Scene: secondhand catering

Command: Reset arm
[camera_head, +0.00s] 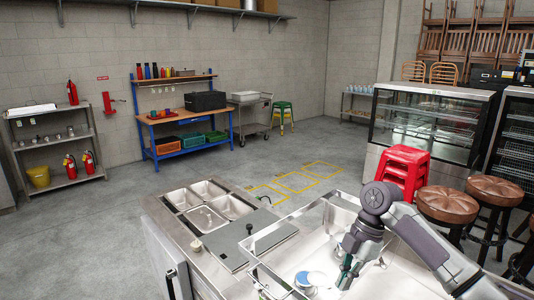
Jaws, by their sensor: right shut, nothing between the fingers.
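My right arm comes in from the right, bends at its grey elbow and points down over the metal sink basin (392,284). My right gripper (344,281) is low in the basin area, shut, with nothing visible held in it. A blue and white round item (316,279) lies in the basin just left of the gripper. I cannot tell whether the gripper touches it. The gripper's tips are small and partly hard to make out. My left gripper is not in view.
A steel counter with inset pans (209,216) adjoins the basin on the left. Red stacked stools (402,170) and brown round stools (447,204) stand behind the arm on the right, near a glass display case (425,125). The floor behind the counter is open.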

